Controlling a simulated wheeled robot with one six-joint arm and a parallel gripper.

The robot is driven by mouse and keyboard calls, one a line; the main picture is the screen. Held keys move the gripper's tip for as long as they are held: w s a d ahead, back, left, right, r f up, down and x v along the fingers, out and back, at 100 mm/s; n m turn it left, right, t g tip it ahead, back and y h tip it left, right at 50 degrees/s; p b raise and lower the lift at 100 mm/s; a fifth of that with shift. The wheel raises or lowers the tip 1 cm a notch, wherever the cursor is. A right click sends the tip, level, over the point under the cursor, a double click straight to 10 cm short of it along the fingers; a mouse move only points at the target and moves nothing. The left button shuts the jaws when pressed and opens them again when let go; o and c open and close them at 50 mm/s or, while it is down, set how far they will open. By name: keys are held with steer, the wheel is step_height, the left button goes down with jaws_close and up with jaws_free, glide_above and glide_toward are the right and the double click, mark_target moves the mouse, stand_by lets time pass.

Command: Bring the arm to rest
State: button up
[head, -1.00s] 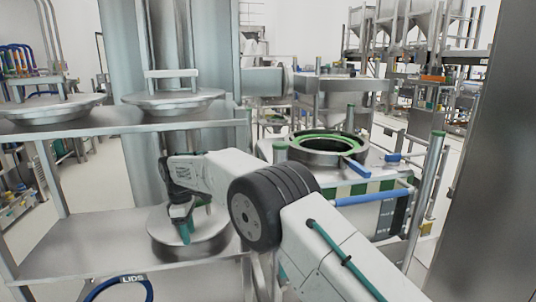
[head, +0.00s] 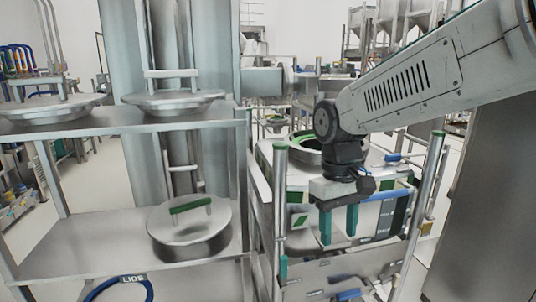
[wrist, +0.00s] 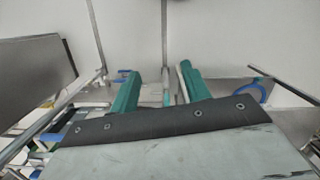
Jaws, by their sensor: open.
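My gripper (head: 339,225) is open and empty, with its two green fingers pointing down. In the head view it hangs in front of the bin (head: 372,215), which has an open round mouth (head: 312,147) with a green ring. The arm reaches in from the upper right and hides part of the mouth. In the wrist view the two green fingers (wrist: 158,92) stand apart with nothing between them. A round metal lid with a green handle (head: 190,222) lies on the lower shelf at the left, clear of my gripper.
The metal rack (head: 90,262) at the left carries two more lids (head: 173,100) (head: 52,107) on its upper shelf. Upright posts (head: 280,205) and blue-capped rails surround the bin. A broad grey panel (head: 485,200) stands close at the right. Floor shows between the bin and this panel.

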steer(key=s+d+m+t, duration=0.1)
steer(key=s+d+m, duration=0.1)
steer(key=s+d, duration=0.4)
steer(key=s+d+m+t, duration=0.2)
steer(key=s+d, duration=0.4)
steer(key=s, duration=0.7)
steer(key=shift+s+d+r+m+y, duration=0.2)
steer(key=shift+d+r+m+y, duration=0.1)
steer(key=shift+d+m, duration=0.15)
